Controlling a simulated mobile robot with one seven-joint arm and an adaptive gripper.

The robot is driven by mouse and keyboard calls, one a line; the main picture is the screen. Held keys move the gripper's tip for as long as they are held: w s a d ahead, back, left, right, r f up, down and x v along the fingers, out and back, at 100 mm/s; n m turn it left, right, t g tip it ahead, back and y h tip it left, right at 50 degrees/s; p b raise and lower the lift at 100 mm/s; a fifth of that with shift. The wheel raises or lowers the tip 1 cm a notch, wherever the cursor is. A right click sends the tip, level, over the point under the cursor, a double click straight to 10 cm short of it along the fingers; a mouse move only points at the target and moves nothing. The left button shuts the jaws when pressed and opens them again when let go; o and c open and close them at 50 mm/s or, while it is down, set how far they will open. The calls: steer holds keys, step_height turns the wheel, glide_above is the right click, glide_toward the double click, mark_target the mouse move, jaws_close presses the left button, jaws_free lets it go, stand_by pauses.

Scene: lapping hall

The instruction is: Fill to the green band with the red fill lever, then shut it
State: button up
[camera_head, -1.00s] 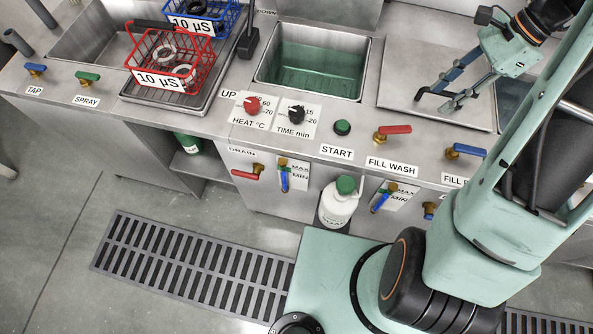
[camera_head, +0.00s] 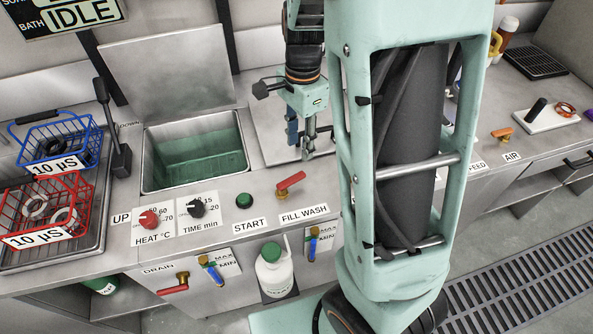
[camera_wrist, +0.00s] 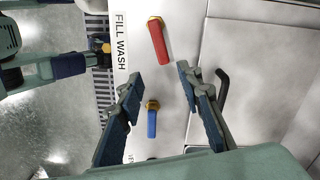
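The red fill lever (camera_head: 291,182) sits on a brass valve at the counter's front edge, above the FILL WASH label (camera_head: 303,215). In the wrist view the red lever (camera_wrist: 158,42) lies beyond my fingertips, roughly parallel to the label. My gripper (camera_head: 301,148) is open and empty, just behind the lever in the head view and apart from it; its spread fingers (camera_wrist: 160,76) show in the wrist view. Green liquid stands in the open tank (camera_head: 196,157).
A blue lever (camera_wrist: 152,120) stands close to the red one, between my fingers in the wrist view. The green START button (camera_head: 244,200) and two knobs lie left of the lever. A white bottle (camera_head: 274,272) stands below. My arm hides the counter to the right.

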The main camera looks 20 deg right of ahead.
mark_target(297, 176)
steer(key=f, duration=0.3)
steer(key=f+b, duration=0.1)
steer(key=f, duration=0.6)
steer(key=shift+a+f+b, duration=0.3)
steer(key=shift+f+b, duration=0.05)
steer(key=shift+f, duration=0.05)
steer(key=shift+c, duration=0.5)
jaws_close()
